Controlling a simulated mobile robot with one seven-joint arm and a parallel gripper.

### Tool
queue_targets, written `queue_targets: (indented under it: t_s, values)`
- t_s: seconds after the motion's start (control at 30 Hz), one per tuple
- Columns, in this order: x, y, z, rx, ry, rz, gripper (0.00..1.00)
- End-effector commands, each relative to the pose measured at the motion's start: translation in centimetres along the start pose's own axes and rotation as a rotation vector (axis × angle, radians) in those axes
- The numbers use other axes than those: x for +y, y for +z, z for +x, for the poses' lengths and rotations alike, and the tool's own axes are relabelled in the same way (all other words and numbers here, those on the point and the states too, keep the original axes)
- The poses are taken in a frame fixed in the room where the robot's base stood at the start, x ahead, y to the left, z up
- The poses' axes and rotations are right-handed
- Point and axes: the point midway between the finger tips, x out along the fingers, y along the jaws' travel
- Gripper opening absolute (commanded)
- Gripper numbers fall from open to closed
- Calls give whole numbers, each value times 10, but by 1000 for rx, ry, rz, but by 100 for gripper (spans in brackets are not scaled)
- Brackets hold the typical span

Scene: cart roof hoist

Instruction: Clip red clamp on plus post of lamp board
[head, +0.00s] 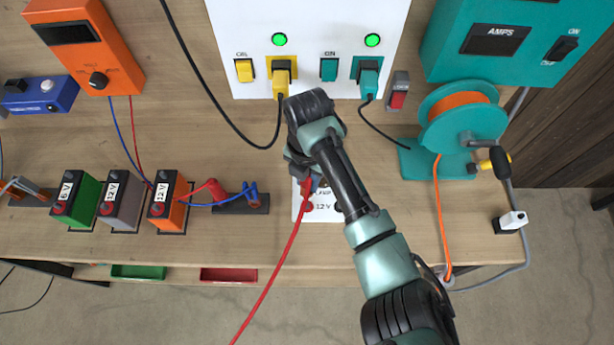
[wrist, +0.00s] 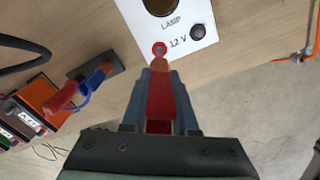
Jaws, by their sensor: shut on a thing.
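The lamp board (wrist: 190,14) is a white plate marked LAMP 12 V; it also shows in the head view (head: 299,214), partly under my arm. Its red post (wrist: 159,47) is at the left of the label and its black post (wrist: 197,32) at the right. My gripper (wrist: 160,88) is shut on the red clamp (wrist: 160,98), whose copper-coloured jaws point at the red post. The jaw tips lie right at the post's near edge in the wrist view; I cannot tell whether they touch or grip it. A red cable (head: 273,272) trails from the clamp over the table's front edge.
Left of the board, a small dark block (head: 244,205) bears another red clamp and a blue clamp, with green, grey and orange batteries (head: 168,203) beyond. A teal cable reel (head: 462,132) stands right. A white panel (head: 306,30) with plugs is behind.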

Motion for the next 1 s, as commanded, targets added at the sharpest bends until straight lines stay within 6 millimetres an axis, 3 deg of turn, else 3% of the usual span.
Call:
queue_targets:
  t_s: [0.6,1.0]
  values:
    - [0,0,51,1,1,0,0]
    - [0,0,58,0,1,0,0]
